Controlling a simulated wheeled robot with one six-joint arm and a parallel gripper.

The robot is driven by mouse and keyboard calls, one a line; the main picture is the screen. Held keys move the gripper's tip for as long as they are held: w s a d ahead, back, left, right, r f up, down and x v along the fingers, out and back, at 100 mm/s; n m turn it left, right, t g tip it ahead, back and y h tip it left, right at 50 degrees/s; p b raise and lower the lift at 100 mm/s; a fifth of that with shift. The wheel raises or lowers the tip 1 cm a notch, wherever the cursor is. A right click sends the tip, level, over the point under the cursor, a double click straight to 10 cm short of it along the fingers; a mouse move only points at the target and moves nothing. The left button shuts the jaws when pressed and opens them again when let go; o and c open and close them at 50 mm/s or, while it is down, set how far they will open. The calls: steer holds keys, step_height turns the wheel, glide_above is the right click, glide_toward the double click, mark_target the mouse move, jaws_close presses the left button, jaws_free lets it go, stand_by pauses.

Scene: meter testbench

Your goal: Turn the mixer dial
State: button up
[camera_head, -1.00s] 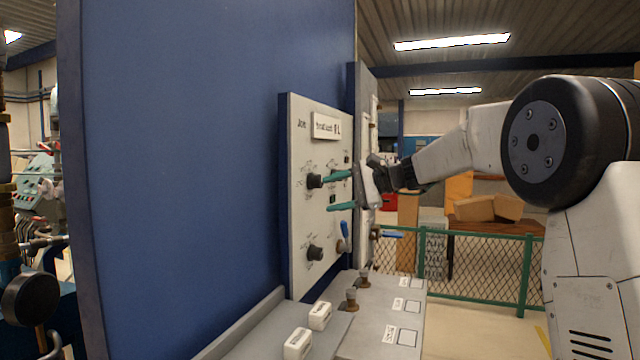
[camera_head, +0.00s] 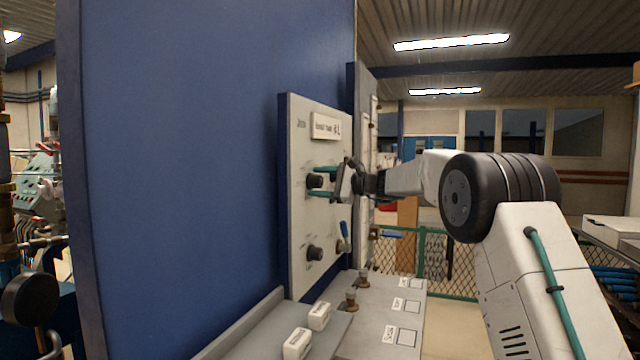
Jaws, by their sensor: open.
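A pale upright panel carries two black round dials, an upper dial (camera_head: 313,181) and a lower dial (camera_head: 314,254). Their labels are too small to read, so I cannot tell which one is the mixer dial. My gripper (camera_head: 318,182) is open, with its two teal fingers pointing left at the panel. One finger is above the upper dial and the other below it, so the dial shows between them. I cannot tell whether the fingers touch it. My gripper's body hides the panel's right edge at that height.
A blue-handled valve (camera_head: 344,235) sits right of the lower dial. Below, a grey bench (camera_head: 375,320) holds brass fittings (camera_head: 351,298) and white blocks (camera_head: 319,316). A large blue wall (camera_head: 200,170) stands left. A green mesh fence (camera_head: 422,262) is behind.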

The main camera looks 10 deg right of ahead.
steer(key=shift+a, duration=0.1)
steer(key=c, duration=1)
steer(key=shift+m, duration=0.3)
steer(key=m, duration=0.3)
steer(key=shift+m, duration=2.5)
steer(key=o, duration=1)
